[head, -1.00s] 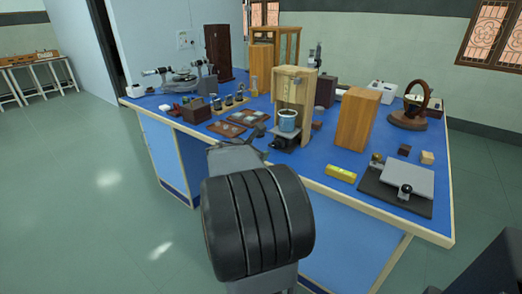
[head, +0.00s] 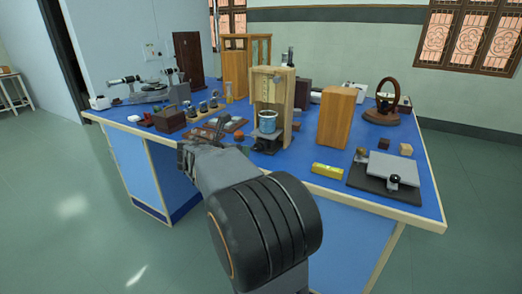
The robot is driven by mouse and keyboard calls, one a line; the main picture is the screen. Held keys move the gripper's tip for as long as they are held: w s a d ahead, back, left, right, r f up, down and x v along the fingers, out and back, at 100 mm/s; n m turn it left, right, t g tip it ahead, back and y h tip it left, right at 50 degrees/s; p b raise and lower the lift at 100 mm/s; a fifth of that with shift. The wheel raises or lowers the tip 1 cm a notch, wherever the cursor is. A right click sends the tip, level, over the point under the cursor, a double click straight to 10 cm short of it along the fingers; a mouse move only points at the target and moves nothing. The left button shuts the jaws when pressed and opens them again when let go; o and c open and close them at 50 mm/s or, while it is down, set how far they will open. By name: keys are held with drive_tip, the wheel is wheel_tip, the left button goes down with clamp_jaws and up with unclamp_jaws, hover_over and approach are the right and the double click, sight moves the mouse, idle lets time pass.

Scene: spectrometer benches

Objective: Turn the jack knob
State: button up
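A small dark jack (head: 268,138) stands inside an open wooden frame near the front edge of the blue bench, with a blue cup (head: 267,122) on top. A dark round part that looks like its knob (head: 262,146) shows low at its front. My gripper (head: 214,133) is at the far end of my arm, left of the jack and apart from it, over the front part of the bench. My own arm hides most of it, and its fingers are too small and dark to tell open from shut.
Flat trays (head: 228,124) and a brown box (head: 170,120) lie beyond and left of my gripper. A wooden block (head: 336,118) stands right of the frame.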

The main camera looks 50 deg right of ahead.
sight(258, 148)
drive_tip(key=b+x, duration=0.3)
drive_tip(key=x, duration=1)
drive_tip(key=shift+s, duration=0.15)
drive_tip(key=shift+c, duration=0.4)
drive_tip(key=c, duration=0.8)
drive_tip(key=m+b, duration=0.1)
drive_tip(key=m+t+b, duration=0.1)
drive_tip(key=shift+s+f+b, duration=0.1)
drive_tip(key=shift+f+b, duration=0.2)
drive_tip(key=shift+f, duration=0.05)
drive_tip(key=shift+c, duration=0.2)
drive_tip(key=shift+r+m+t+y+b, duration=0.15)
drive_tip(key=shift+m+t+y+b, duration=0.15)
drive_tip(key=shift+m+t+b, duration=0.2)
drive_tip(key=shift+r, duration=0.15)
drive_tip(key=o, duration=0.9)
